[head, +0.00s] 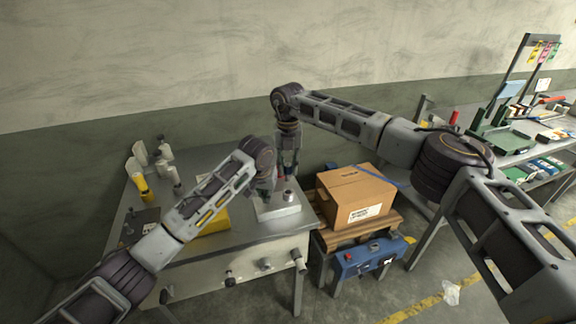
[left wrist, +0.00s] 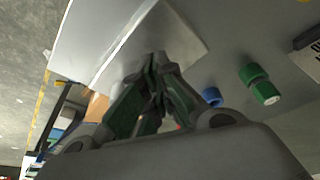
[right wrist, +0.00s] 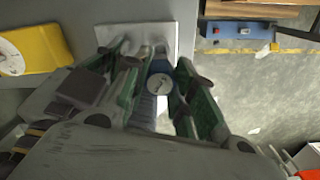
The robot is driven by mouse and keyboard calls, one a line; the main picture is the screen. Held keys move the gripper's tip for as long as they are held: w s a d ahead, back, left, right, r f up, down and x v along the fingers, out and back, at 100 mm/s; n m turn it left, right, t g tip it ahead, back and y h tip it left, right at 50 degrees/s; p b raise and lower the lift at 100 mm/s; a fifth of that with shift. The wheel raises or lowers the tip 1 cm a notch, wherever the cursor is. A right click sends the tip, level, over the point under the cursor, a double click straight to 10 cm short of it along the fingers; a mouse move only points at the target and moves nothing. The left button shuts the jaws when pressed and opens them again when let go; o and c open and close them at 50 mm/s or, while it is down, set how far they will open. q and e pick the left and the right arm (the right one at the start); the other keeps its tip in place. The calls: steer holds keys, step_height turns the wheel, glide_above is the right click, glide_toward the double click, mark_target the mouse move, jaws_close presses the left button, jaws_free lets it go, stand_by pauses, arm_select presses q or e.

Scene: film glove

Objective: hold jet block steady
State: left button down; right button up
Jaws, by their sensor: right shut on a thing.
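The jet block, a pale flat block (head: 280,210), lies on the grey workbench (head: 250,235), with a small silver round part (head: 288,196) on top. In the left wrist view the block (left wrist: 125,40) shows just beyond my left gripper (left wrist: 157,62). The left fingers are close together, with nothing visible between them; contact with the block is unclear. In the head view the left gripper (head: 265,192) is at the block's left side. My right gripper (right wrist: 150,60) is shut on a round blue-rimmed piece with a pale face (right wrist: 161,84), above the block (right wrist: 135,36).
A cardboard box (head: 355,195) sits on a pallet to the right. Green and blue round parts (left wrist: 262,88) show in the left wrist view.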

arm_select(q)
steer(key=shift+f, duration=0.8)
stand_by(0.4)
